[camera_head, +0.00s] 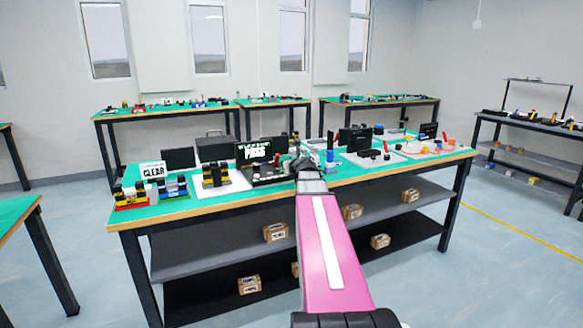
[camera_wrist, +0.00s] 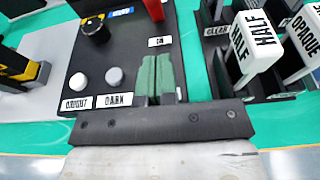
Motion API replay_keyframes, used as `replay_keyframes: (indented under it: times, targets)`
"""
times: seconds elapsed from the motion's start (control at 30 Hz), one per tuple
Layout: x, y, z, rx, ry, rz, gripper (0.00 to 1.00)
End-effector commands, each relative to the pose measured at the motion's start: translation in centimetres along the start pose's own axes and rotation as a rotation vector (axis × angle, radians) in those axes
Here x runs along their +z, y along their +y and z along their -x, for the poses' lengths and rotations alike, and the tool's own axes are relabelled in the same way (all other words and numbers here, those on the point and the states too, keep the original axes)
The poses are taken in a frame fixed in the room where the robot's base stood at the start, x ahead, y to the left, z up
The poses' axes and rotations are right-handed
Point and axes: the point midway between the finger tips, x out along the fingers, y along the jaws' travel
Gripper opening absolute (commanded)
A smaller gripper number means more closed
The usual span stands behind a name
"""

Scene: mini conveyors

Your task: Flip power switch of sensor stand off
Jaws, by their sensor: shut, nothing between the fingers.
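The sensor stand is a black board (camera_wrist: 120,65) in the wrist view. The power switch cannot be made out and may be hidden by the fingers. In the head view the stand (camera_head: 268,178) is at the table's middle, below a PASS display (camera_head: 254,152), partly behind my arm.
HALF (camera_wrist: 250,40) and OPAQUE (camera_wrist: 304,30) plates stand in a black holder close right of my fingers. A red post (camera_wrist: 155,9) rises beyond the fingers. The green table (camera_head: 200,208) is crowded left and right; its front strip is clear.

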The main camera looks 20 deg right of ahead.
Motion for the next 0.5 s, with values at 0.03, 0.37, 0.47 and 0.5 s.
replay_keyframes:
  times: [0.03, 0.37, 0.47, 0.5]
  targets:
    - [0.1, -0.1, -1.4, 0.001, 0.001, 0.000, 0.00]
    - [2.2, -0.1, -5.8, 0.000, -0.001, 0.002, 0.00]
    - [2.7, 0.0, -6.2, 0.000, -0.001, 0.000, 0.00]
    - [2.8, 0.0, -6.2, 0.000, -0.001, 0.000, 0.00]
